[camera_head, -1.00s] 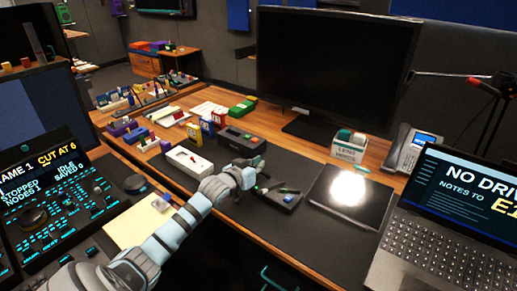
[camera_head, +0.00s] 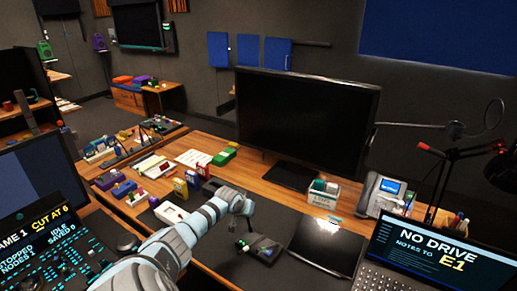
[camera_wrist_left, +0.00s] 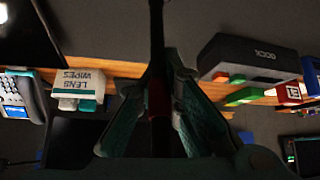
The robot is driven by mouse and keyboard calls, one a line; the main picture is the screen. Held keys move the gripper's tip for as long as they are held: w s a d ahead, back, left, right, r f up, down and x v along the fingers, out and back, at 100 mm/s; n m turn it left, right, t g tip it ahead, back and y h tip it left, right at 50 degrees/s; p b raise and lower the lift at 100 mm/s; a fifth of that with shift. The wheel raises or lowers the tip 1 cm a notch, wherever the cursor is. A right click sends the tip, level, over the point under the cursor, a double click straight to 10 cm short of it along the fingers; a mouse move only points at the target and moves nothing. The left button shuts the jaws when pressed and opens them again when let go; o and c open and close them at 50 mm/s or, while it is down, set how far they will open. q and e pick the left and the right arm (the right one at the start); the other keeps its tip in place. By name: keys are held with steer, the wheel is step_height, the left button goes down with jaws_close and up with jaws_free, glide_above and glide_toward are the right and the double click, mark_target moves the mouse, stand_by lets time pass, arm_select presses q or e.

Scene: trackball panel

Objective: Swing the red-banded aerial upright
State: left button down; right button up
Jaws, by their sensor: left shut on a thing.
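The aerial (camera_wrist_left: 157,30) is a thin dark rod. It runs down from the top edge of the left wrist view to a red band (camera_wrist_left: 158,98) between my fingers. My left gripper (camera_wrist_left: 160,105) is shut on the aerial at or near this band. In the head view my left gripper (camera_head: 245,209) is above the small black box (camera_head: 262,252) with a green light on the desk mat. The aerial's lower end is hidden. My right gripper is not in view.
A black dock (camera_wrist_left: 250,60) and a lens wipes box (camera_wrist_left: 78,84) show in the left wrist view. A white tray (camera_head: 170,212) lies by my left arm. A dark tablet (camera_head: 322,245), a laptop (camera_head: 420,250) and a monitor (camera_head: 305,120) stand to the right and behind.

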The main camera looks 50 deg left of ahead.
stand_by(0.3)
arm_select(q)
steer(key=c, duration=1.7)
jaws_free()
steer(key=v, duration=0.7)
steer(key=shift+s+d+r, duration=0.1)
steer(key=shift+d+r, duration=0.1)
steer(key=shift+r, duration=0.05)
